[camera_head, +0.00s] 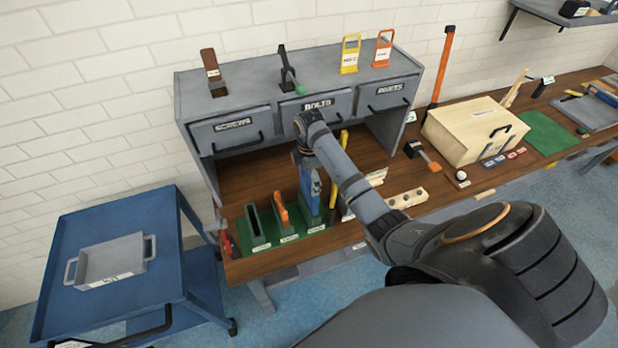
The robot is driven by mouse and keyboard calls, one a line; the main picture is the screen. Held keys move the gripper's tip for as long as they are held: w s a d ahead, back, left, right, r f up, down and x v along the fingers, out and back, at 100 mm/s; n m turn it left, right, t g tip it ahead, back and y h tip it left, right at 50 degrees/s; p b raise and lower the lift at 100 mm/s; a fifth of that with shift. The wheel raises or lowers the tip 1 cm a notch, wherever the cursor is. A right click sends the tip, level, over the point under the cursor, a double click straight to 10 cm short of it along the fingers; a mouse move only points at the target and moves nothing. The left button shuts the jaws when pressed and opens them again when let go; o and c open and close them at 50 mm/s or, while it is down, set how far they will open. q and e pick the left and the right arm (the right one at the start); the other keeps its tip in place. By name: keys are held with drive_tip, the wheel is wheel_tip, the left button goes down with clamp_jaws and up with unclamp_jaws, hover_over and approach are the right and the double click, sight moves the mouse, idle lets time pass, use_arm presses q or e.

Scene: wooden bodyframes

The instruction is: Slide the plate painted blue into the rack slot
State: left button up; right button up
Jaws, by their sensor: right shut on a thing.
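The blue plate (315,184) stands roughly upright at the right-hand slot of the green rack (262,243), on the wooden bench. My right gripper (308,168) points down and is shut on the top of the blue plate. The plate's lower part is at the green slot block, but I cannot tell how deep it sits. An orange plate (281,211) stands in the middle slot block, and the left slot block (255,224) looks empty. My right forearm hides part of the bench beside the rack. My left gripper is not in view.
A grey cabinet (243,101) with labelled drawers stands behind the rack. A yellow-handled tool (341,150) is close to the right of the gripper. A pale wooden block (407,199) and a wooden box (471,126) lie further right. A blue cart (60,250) stands at left.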

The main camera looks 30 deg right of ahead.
sight(309, 195)
drive_tip(key=shift+f+b, duration=2.1)
drive_tip(key=shift+f, duration=2.75)
drive_tip(key=o, duration=1.4)
drive_tip(key=shift+r, duration=0.25)
wheel_tip(309, 195, up, 12)
drive_tip(key=shift+f, duration=0.25)
